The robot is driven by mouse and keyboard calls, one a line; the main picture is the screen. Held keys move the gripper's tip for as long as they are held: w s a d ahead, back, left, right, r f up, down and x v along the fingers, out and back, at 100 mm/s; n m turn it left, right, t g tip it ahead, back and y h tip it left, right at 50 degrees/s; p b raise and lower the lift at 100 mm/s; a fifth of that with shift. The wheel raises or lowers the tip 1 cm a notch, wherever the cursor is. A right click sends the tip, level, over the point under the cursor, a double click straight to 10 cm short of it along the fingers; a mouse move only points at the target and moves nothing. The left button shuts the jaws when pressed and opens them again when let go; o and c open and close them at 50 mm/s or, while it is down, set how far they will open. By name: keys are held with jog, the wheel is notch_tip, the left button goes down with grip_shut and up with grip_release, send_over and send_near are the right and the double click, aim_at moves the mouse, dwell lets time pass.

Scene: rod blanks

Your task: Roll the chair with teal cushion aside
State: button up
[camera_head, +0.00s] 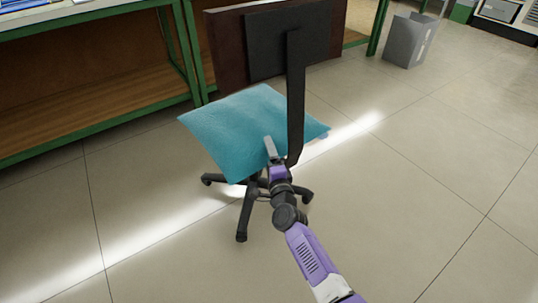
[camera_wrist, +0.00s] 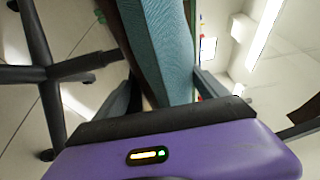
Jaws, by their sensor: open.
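The chair (camera_head: 297,90) stands in the middle of the head view, with a dark backrest, a black upright and a wheeled black base. Its teal cushion (camera_head: 235,125) lies on the seat. My gripper (camera_head: 270,148) is at the cushion's near edge, just left of the upright. In the wrist view the edge of the cushion (camera_wrist: 165,35) runs between the two spread fingers. I cannot tell whether either finger touches it. The chair's base (camera_wrist: 40,75) shows at the left of the wrist view. The seat under the cushion is mostly hidden.
A green-framed workbench (camera_head: 90,140) with a wooden lower shelf stands behind and left of the chair. A grey bin (camera_head: 406,42) stands at the back right. The tiled floor (camera_head: 430,160) is clear to the right and in front.

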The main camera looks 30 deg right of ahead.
jog(key=shift+o, duration=1.2)
jog(key=shift+s, duration=0.1)
jog(key=p+v, duration=0.3)
jog(key=v, duration=0.4)
jog(key=shift+s+a, duration=0.15)
jog(key=shift+s, duration=0.15)
jog(key=shift+a, duration=0.1)
